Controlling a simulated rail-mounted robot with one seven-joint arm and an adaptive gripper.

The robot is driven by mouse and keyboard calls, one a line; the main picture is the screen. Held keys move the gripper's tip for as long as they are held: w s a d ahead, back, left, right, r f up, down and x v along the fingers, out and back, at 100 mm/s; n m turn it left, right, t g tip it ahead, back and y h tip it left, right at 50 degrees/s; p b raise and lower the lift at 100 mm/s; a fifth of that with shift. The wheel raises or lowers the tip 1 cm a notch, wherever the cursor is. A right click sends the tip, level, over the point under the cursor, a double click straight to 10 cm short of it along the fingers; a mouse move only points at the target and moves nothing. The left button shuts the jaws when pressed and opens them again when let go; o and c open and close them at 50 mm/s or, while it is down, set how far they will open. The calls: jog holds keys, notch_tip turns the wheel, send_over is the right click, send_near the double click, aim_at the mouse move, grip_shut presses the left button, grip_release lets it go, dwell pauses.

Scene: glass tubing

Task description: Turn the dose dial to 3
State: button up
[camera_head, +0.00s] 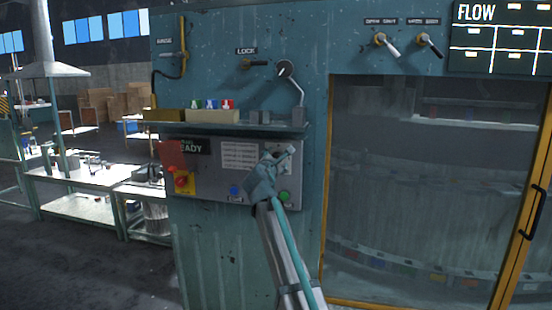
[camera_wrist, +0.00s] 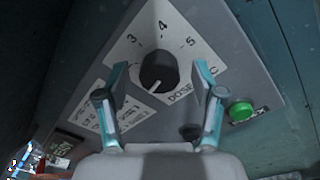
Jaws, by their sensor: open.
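The dose dial (camera_wrist: 158,70) is a round black knob on a light scale plate. The plate shows 3, 4 and 5 around its far side and the word DOSE below right. A white mark on the knob points toward the lower left of the wrist view, away from the 3. My gripper (camera_wrist: 161,72) is open, with one teal fingertip on each side of the knob and a visible gap on both sides. In the head view my gripper (camera_head: 278,160) is at the panel's right part and covers the dial.
A green button (camera_wrist: 240,111) sits right of the right finger, and it also shows in the head view (camera_head: 284,196). The grey panel (camera_head: 215,190) also carries a red knob (camera_head: 181,181) and a blue button (camera_head: 234,190). A shelf (camera_head: 235,128) juts out above.

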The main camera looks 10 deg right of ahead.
jog(key=shift+w, duration=0.1)
jog(key=shift+c, duration=0.2)
jog(key=c, duration=1.1)
jog(key=shift+f+m+b, duration=0.15)
jog(key=shift+m+b, duration=0.15)
jog(key=shift+b, duration=0.1)
jog(key=m+h+b, duration=0.1)
jog(key=m+b, duration=1.8)
jog(key=b, duration=0.3)
jog(key=shift+m, duration=0.4)
